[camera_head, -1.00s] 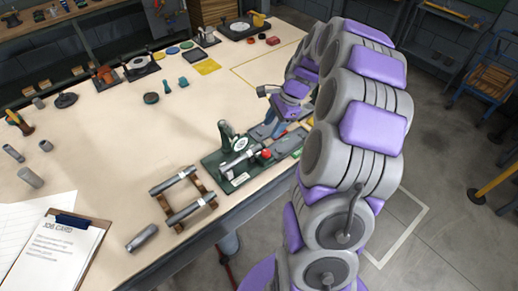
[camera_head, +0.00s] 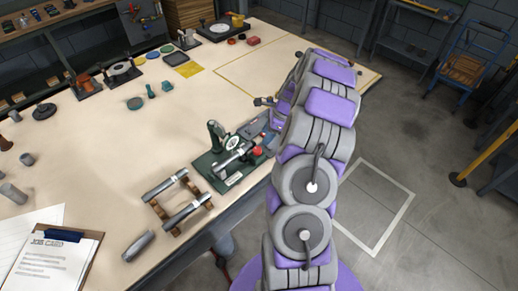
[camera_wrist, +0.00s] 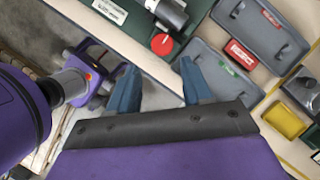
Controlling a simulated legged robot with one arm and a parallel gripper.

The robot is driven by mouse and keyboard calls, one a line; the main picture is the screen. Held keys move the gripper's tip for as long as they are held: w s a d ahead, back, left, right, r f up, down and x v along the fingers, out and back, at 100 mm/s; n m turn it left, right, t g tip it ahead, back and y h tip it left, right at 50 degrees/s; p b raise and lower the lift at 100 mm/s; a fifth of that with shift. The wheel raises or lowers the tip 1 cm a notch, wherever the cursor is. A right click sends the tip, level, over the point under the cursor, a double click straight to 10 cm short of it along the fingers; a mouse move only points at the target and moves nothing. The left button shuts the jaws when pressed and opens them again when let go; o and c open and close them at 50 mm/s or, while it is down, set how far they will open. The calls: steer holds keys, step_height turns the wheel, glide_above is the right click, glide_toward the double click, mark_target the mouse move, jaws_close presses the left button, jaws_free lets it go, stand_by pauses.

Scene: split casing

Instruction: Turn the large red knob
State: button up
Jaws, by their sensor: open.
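The red knob (camera_wrist: 162,44) is round with a pale mark on its face, and sits at the end of a silver cylinder in the wrist view. It also shows in the head view (camera_head: 257,151), at the right end of the silver cylinder on a dark green base (camera_head: 205,168). My gripper (camera_wrist: 159,68) is open, with two blue fingers spread apart. The knob appears just beyond the gap between the fingertips, with nothing between the fingers. Contact is not visible. In the head view my arm largely hides the gripper.
Silver rods on a wooden rack (camera_head: 160,208) stand left of the green base. The bench's front edge runs below. The bench middle is mostly clear.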

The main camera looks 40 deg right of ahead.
mark_target(258, 149)
steer(key=b+x, duration=0.1)
steer(key=x, duration=0.4)
steer(key=shift+a+f, duration=0.15)
steer(key=shift+f, duration=0.1)
steer(key=f, duration=0.2)
steer(key=w+f, duration=0.1)
steer(key=shift+d+f, duration=0.15)
steer(key=shift+d, duration=0.25)
steer(key=shift+a+f+b, duration=0.1)
steer(key=shift+f+b, duration=0.05)
steer(key=shift+b, duration=0.15)
steer(key=shift+w+a, duration=0.1)
steer(key=shift+a, duration=0.7)
steer(key=shift+d, duration=0.45)
steer(key=c, duration=0.6)
steer(key=shift+a, duration=0.1)
steer(key=shift+c, duration=0.9)
steer(key=shift+p, duration=0.55)
